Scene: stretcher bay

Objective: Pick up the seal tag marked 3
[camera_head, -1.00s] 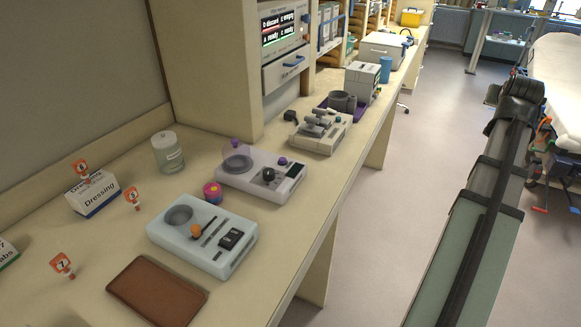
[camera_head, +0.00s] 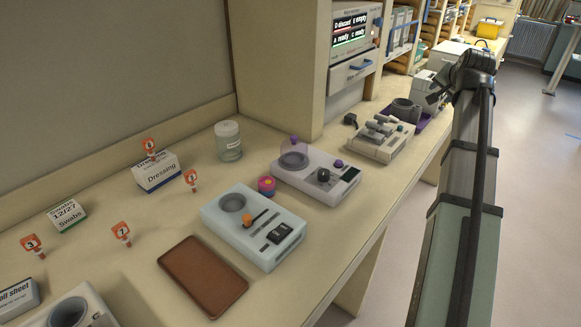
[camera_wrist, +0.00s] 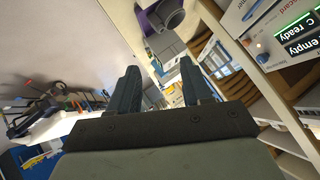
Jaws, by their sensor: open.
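An orange-and-white seal tag (camera_head: 31,244) stands at the far left of the counter in the head view; its small mark looks like a 3. Similar tags stand nearby: one that looks like a 7 (camera_head: 121,232), one right of the dressing box (camera_head: 191,180) with an unclear mark, and one at the top of the dressing box (camera_head: 150,148) that looks like a 6. My gripper (camera_wrist: 159,65) has its two fingers apart with nothing held between them. It is far right of the tags, and no tag shows in the wrist view.
The counter holds a dressing box (camera_head: 156,173), a swabs box (camera_head: 67,215), a lidded jar (camera_head: 228,141), a brown pad (camera_head: 203,276), a pale blue device (camera_head: 279,252) and a white device (camera_head: 343,186). Open floor lies right of the counter.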

